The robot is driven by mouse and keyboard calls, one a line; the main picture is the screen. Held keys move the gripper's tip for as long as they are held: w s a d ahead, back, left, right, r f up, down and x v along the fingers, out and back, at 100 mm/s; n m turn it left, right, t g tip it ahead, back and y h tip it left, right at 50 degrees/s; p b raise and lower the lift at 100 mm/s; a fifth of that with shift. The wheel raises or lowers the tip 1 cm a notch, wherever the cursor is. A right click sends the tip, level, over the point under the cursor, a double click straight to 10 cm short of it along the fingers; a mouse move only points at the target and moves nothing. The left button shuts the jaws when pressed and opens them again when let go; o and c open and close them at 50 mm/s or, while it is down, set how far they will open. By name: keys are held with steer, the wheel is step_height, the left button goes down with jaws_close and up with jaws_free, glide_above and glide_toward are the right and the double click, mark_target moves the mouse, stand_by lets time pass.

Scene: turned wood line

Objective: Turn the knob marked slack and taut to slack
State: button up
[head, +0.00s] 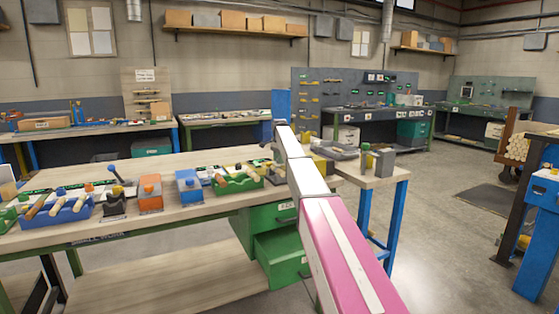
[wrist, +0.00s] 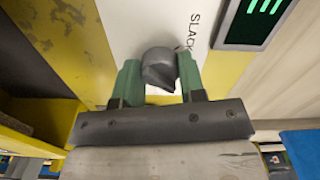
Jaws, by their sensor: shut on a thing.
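The dark grey knob (wrist: 159,68) sits on a white panel face (wrist: 135,22) in the wrist view. My gripper (wrist: 160,78) has its two green fingers on either side of the knob, shut on it. The word SLACK (wrist: 194,32) is printed on the panel just right of the knob. The word taut does not show. In the head view my pink and white arm reaches to the far end of the bench, and the knob and fingers cannot be made out there.
A dark display with green bars (wrist: 256,18) lies right of the label, and a yellow surface (wrist: 62,40) lies left. In the head view the wooden bench (head: 150,212) holds a blue tray (head: 62,211), a green tray (head: 238,184) and orange and blue boxes. A green drawer (head: 283,262) stands open below.

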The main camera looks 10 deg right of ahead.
steer(key=n, duration=0.8)
steer(key=shift+n, duration=0.3)
steer(key=n, duration=0.4)
steer(key=shift+n, duration=2.2)
steer(key=o, duration=0.9)
steer(key=shift+r, duration=0.1)
